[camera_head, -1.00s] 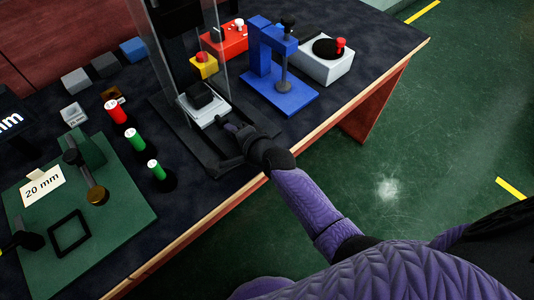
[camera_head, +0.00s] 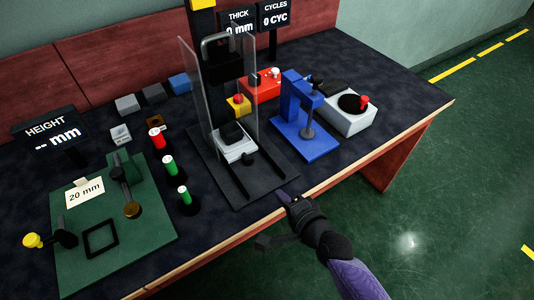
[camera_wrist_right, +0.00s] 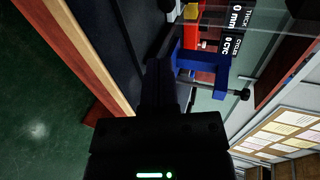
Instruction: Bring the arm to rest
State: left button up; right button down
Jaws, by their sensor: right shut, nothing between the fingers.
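My right gripper (camera_head: 283,197) comes in from the lower right and sits at the table's front edge, just in front of the press's dark base. Its fingers are shut with nothing between them. In the right wrist view the shut dark fingers (camera_wrist_right: 162,85) point up the picture, with a blue fixture just to their right. My left gripper is not in view.
The press (camera_head: 236,146) has clear side panels and stands behind the gripper. A blue fixture (camera_head: 308,140) and a grey box with a red knob (camera_head: 345,117) stand to its right. A green gauge plate (camera_head: 115,240) lies left. Green floor is open at right.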

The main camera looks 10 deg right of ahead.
jog(key=s+d+r+n+g+h, duration=0.1)
jog(key=s+d+n+g+h, duration=0.1)
jog(key=s+n+g, duration=0.5)
jog(key=s+d+n+g+h, duration=0.2)
jog(key=s+n+g, duration=0.2)
jog(key=s+n, duration=0.7)
jog(key=s+f+m+g, duration=0.1)
jog(key=s+f, duration=0.3)
jog(key=f, duration=1.2)
jog(key=s+d+f+g, duration=0.1)
jog(key=s+d+f, duration=0.3)
jog(key=s+f, duration=0.7)
jog(key=s, duration=0.4)
jog(key=shift+d+f+h, duration=0.15)
jog(key=shift+d+h, duration=0.05)
jog(key=shift+h, duration=0.2)
jog(key=shift+s, duration=0.1)
